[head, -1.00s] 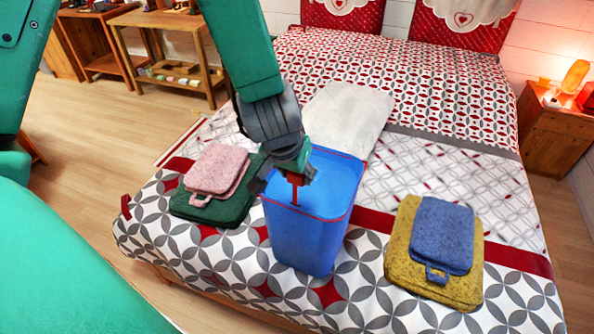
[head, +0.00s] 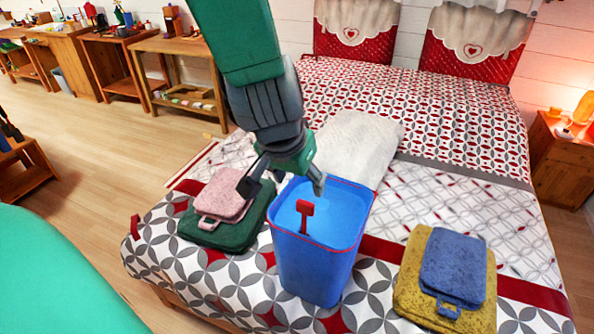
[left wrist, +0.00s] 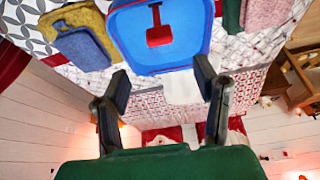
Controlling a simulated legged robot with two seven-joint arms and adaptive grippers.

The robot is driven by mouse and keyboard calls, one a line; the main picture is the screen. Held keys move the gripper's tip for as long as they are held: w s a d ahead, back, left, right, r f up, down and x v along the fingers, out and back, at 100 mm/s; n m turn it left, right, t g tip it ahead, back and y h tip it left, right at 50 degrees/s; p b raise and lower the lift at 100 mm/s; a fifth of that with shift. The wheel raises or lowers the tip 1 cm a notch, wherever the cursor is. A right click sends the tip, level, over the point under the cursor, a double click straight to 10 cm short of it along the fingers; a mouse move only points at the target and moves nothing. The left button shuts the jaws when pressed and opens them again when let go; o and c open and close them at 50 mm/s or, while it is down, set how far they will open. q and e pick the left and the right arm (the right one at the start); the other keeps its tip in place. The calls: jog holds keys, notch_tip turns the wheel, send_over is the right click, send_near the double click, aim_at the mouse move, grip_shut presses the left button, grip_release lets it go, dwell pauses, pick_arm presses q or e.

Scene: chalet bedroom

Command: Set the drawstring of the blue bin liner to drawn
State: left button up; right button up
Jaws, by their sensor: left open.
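The blue bin (head: 312,262) stands upright on the bed, lined in blue with a thin red drawstring line around its rim. A red drawstring tab (head: 305,208) stands up at the near left part of the rim; in the left wrist view the red tab (left wrist: 159,34) lies over the blue liner (left wrist: 135,32). My left gripper (head: 283,185) is open and empty, just above and behind the tab at the bin's left side, its fingers apart from the tab. The left wrist view shows its two spread fingers (left wrist: 162,92) with nothing between them. My right gripper is not in view.
Pink over green folded towels (head: 226,190) lie left of the bin, blue over yellow ones (head: 453,265) to the right. A whitish folded cloth (head: 362,140) lies behind it. A nightstand with a lit lamp (head: 584,108) stands at the right. Wooden benches (head: 183,75) line the back left.

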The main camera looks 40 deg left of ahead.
pick_arm(q)
jog(key=shift+v, duration=1.35)
jog(key=s+a+f+g+b, duration=0.1)
jog(key=s+f+b, duration=0.1)
jog(key=f, duration=0.6)
jog(key=s+a+f+m+g+y+b, duration=0.1)
jog(key=s+a+f+b, duration=0.15)
jog(key=f, duration=0.55)
jog(key=s+f+b, duration=0.1)
jog(key=f+b, duration=0.1)
jog(key=f, duration=0.6)
jog(key=s+f+g+b, duration=0.1)
jog(key=s+f+b, duration=0.1)
jog(key=s+f, duration=0.4)
jog(key=s+d+f+m+h+b, duration=0.1)
jog(key=s+f+b, duration=0.2)
jog(key=f, duration=1)
jog(key=s, duration=0.3)
jog(key=shift+s+d+g+h+b, duration=0.3)
jog(key=shift+s+d+g, duration=0.05)
jog(key=shift+g, duration=0.05)
jog(key=shift+w, duration=0.15)
